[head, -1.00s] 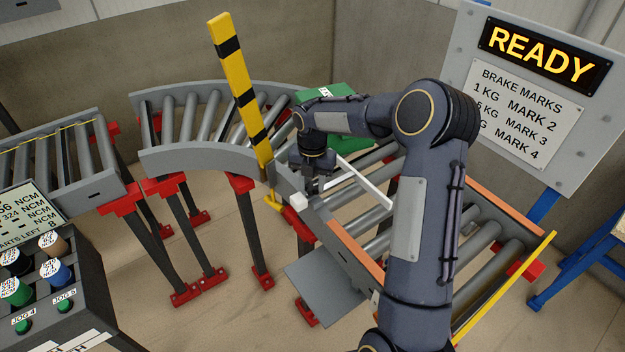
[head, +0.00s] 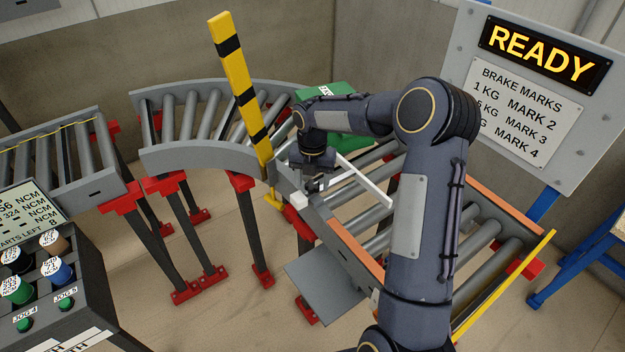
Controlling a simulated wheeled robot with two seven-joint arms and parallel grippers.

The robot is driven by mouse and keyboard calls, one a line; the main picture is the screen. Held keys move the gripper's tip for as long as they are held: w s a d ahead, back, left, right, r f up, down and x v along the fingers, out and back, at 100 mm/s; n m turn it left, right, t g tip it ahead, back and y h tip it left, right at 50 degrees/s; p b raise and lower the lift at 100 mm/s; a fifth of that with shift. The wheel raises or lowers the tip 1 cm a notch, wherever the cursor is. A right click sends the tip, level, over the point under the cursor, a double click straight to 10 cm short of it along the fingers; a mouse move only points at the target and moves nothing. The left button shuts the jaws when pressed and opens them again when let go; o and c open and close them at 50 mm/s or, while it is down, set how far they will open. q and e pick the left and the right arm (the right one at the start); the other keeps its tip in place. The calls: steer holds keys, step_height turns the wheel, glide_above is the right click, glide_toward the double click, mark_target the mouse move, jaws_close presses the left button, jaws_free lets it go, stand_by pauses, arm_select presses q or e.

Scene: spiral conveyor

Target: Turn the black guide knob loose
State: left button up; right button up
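My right gripper (head: 316,183) points down at the near side rail of the straight roller conveyor, beside a small white block (head: 299,201). Its fingers are small and dark here, so I cannot tell whether they are open or shut. I cannot make out the black guide knob apart from the dark fingertips; the gripper may hide it. A white guide bar (head: 365,185) runs slantwise over the rollers, just right of the gripper. My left gripper is not in view.
A yellow and black striped post (head: 240,90) stands close left of the gripper. A curved roller conveyor (head: 200,157) lies left, a green object (head: 325,92) behind my arm. A READY sign (head: 541,53) stands right, a control box with coloured knobs (head: 85,300) lower left.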

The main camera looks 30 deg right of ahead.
mark_target(313, 185)
step_height(313, 185, up, 8)
steer(key=shift+f+b, duration=0.15)
steer(key=shift+b, duration=0.45)
stand_by(0.4)
steer(key=shift+s+a+r, duration=0.1)
steer(key=shift+s+r, duration=0.05)
steer(key=shift+r, duration=0.1)
steer(key=s+a+r+m+t+y, duration=0.1)
steer(key=s+a+r+m, duration=0.25)
steer(key=s+m, duration=0.35)
steer(key=s+a+r+m+t, duration=0.2)
steer(key=s+r+m, duration=0.2)
steer(key=s+m, duration=0.35)
steer(key=s+a+f+m+t+y, duration=0.1)
steer(key=s+a+f+m, duration=0.1)
steer(key=s+m, duration=0.5)
steer(key=s+a+f+m+t+y, duration=0.1)
steer(key=s+a+f+m, duration=0.1)
steer(key=s+a+m, duration=0.2)
steer(key=s+m, duration=0.3)
steer(key=m, duration=0.1)
steer(key=shift+s+a+t+y, duration=0.2)
steer(key=shift+t+y, duration=0.1)
steer(key=shift+y, duration=0.1)
